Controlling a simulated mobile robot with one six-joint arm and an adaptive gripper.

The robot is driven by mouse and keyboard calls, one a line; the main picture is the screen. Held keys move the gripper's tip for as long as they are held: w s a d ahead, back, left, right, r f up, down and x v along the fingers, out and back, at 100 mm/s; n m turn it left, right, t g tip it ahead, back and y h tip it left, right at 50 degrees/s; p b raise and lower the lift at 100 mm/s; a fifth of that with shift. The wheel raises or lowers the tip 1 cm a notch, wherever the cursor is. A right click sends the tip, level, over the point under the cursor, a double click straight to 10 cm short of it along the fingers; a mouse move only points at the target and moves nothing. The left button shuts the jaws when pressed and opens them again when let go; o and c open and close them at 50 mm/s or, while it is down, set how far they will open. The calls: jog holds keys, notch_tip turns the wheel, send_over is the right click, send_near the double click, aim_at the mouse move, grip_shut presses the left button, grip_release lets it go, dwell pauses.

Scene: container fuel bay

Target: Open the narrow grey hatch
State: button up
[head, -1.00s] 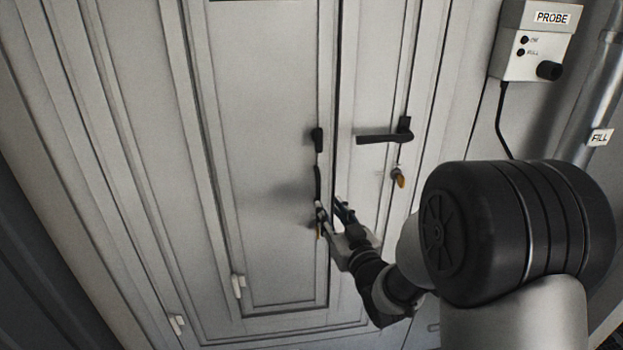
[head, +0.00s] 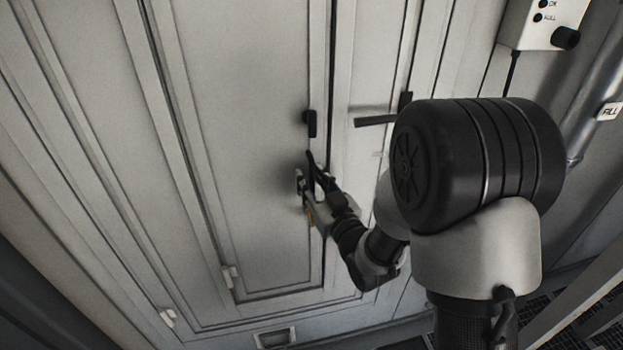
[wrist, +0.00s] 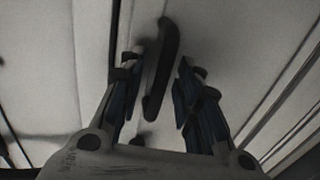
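The grey hatch (head: 262,90) is a tall panelled leaf in the head view, and it looks closed in its frame. Its black upright handle (head: 310,123) is near the right edge. My gripper (head: 308,173) is just below the handle's visible top, close to the leaf, and hides the lower part. In the wrist view the dark, curved handle (wrist: 161,70) stands between my two fingers, with gaps on both sides. My gripper is open and not shut on it.
A neighbouring leaf on the right has a black horizontal lever (head: 376,121). Pale hinges (head: 230,277) sit low on the left. A grey control box (head: 545,22) and a pipe labelled FILL (head: 610,111) are on the right wall. A small floor-level vent (head: 275,338) shows below.

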grip_shut()
dwell(0.6)
